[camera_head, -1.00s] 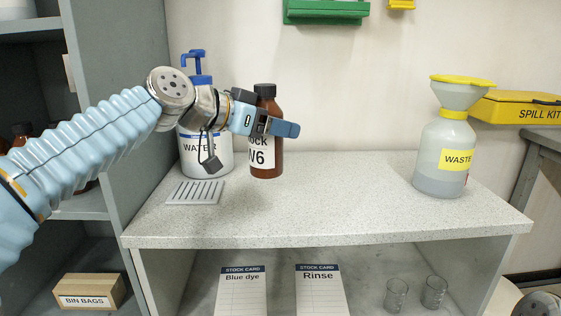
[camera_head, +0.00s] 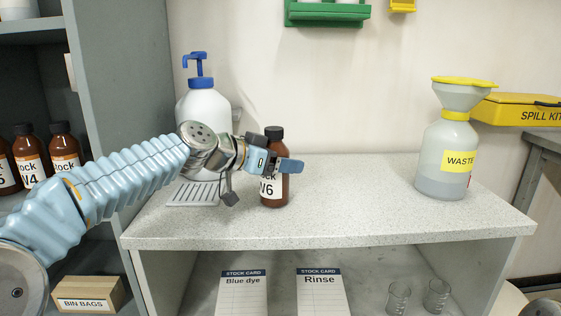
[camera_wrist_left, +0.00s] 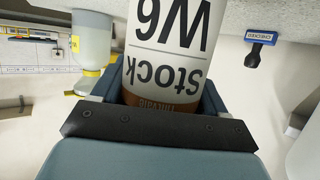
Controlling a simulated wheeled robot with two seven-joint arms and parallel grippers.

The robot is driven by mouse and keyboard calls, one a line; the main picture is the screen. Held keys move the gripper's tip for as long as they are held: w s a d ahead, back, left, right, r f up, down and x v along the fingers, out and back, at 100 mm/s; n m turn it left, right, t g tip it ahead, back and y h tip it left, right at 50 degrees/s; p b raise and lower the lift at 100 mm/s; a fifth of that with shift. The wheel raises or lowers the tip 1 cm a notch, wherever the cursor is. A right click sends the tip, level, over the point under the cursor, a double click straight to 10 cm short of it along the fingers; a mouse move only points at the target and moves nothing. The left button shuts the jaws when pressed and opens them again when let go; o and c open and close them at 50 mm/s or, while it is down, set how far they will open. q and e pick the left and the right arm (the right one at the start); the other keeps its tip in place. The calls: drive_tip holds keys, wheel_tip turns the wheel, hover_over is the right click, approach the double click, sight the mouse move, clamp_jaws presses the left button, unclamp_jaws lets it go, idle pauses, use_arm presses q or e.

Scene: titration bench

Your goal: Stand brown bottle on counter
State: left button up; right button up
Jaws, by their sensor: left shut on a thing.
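The brown bottle (camera_head: 273,187) has a black cap and a white label reading Stock W6. It is upright over the left part of the speckled counter (camera_head: 350,215). Its base looks at or very near the counter top; I cannot tell if it touches. My left gripper (camera_head: 277,165) is shut on the bottle at its upper body and hides part of the label. In the left wrist view the label (camera_wrist_left: 170,35) appears upside down between the fingers. My right gripper is not in view.
A white water bottle (camera_head: 203,104) with a blue pump and a grey drip grid (camera_head: 192,194) are left of the brown bottle. A waste bottle (camera_head: 445,160) with a yellow-rimmed funnel stands at the right. The counter's middle is clear. Several brown bottles (camera_head: 62,147) stand on the left shelf.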

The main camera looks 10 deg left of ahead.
use_arm(q)
drive_tip(key=o, duration=1.5)
drive_tip(key=shift+f, duration=0.1)
drive_tip(key=shift+r, duration=0.25)
drive_tip(key=b+v, duration=0.2)
drive_tip(key=v, duration=1)
drive_tip(key=shift+f, duration=0.1)
